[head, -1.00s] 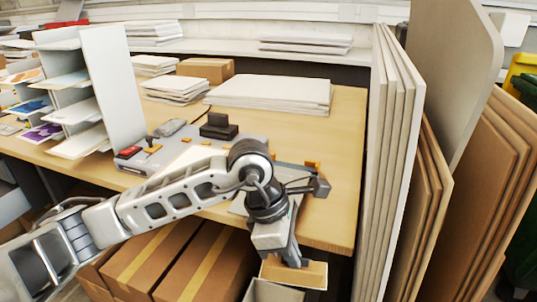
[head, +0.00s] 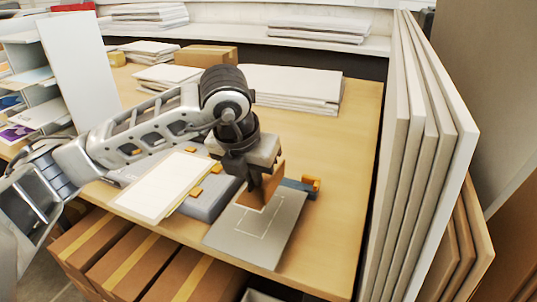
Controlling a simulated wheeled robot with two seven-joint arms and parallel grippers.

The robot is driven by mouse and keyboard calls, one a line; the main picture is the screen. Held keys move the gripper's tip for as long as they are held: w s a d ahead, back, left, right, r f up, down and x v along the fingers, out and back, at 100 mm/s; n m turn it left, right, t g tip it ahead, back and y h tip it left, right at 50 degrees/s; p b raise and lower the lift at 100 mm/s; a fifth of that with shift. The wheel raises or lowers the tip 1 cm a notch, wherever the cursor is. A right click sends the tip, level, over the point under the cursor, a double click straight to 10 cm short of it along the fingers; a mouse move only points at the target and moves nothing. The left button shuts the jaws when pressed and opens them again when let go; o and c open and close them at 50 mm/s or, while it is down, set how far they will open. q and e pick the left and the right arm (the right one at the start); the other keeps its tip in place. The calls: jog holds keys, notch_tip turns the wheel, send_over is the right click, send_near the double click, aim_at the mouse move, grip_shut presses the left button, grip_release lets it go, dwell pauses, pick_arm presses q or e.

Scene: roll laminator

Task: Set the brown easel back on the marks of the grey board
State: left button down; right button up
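The brown easel (head: 262,191) is a small brown panel with a pale lower edge. My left gripper (head: 256,172) comes down from above and is shut on its upper part, hiding some of it. The easel is tilted and over the back part of the grey board (head: 276,243). I cannot tell whether its lower edge touches the board. The grey board lies flat at the table's front edge, with thin white marks (head: 249,240) in its middle. The marks in front of the easel are clear. My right gripper is not in view.
A grey machine with orange tabs and a white sheet (head: 163,186) stands left of the board. A blue bar with an orange end (head: 311,184) is behind it. Bare table (head: 335,205) lies to the right, then leaning panels (head: 418,160).

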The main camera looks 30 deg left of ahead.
aim_at(251, 191)
pick_arm(q)
jog(key=shift+w+f, duration=0.1)
jog(key=shift+w, duration=0.15)
jog(key=shift+s+f, duration=0.25)
jog(key=shift+s, duration=0.05)
jog(key=shift+s+f+b, duration=0.1)
jog(key=shift+f+b, duration=0.15)
jog(key=shift+b, duration=0.15)
jog(key=shift+f, duration=0.35)
notch_tip(251, 191, down, 4)
jog(key=b, duration=0.3)
jog(key=shift+r, duration=0.2)
jog(key=shift+f+b, duration=0.3)
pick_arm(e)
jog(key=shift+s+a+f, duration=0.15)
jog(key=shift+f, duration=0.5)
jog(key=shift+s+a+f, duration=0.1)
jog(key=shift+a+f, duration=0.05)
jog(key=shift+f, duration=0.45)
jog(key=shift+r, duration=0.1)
pick_arm(q)
jog(key=shift+w+r, duration=0.1)
jog(key=shift+w, duration=0.1)
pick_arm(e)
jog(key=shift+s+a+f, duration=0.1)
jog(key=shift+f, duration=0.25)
